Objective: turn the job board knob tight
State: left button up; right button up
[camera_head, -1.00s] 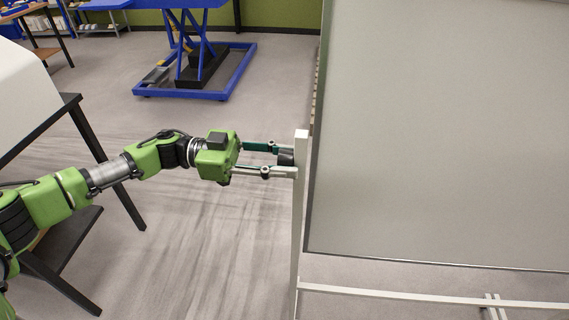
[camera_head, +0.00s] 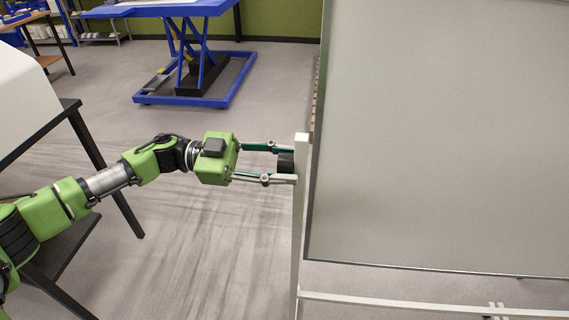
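The job board (camera_head: 440,130) is a large grey panel in a pale frame at the right. Its white upright post (camera_head: 297,235) stands at the panel's left edge. The knob (camera_head: 286,162) is a short dark cylinder on the left side of the post, near its top. My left gripper (camera_head: 286,163) reaches in level from the left. One finger lies along the top of the knob and the other along its underside, with no clear gap showing, so it looks shut on the knob. Any marking on the knob is too small to see. My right gripper is not in view.
A dark-framed table (camera_head: 88,150) with a white object (camera_head: 28,95) on it stands at the left, close to my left arm. A blue lift table (camera_head: 195,90) stands at the back. The floor between them is clear. A white crossbar (camera_head: 430,306) runs low under the panel.

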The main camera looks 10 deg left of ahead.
pick_arm(q)
jog(key=shift+o, duration=0.6)
jog(key=shift+a, duration=0.15)
jog(key=a, duration=1.1)
jog(key=shift+a, duration=0.35)
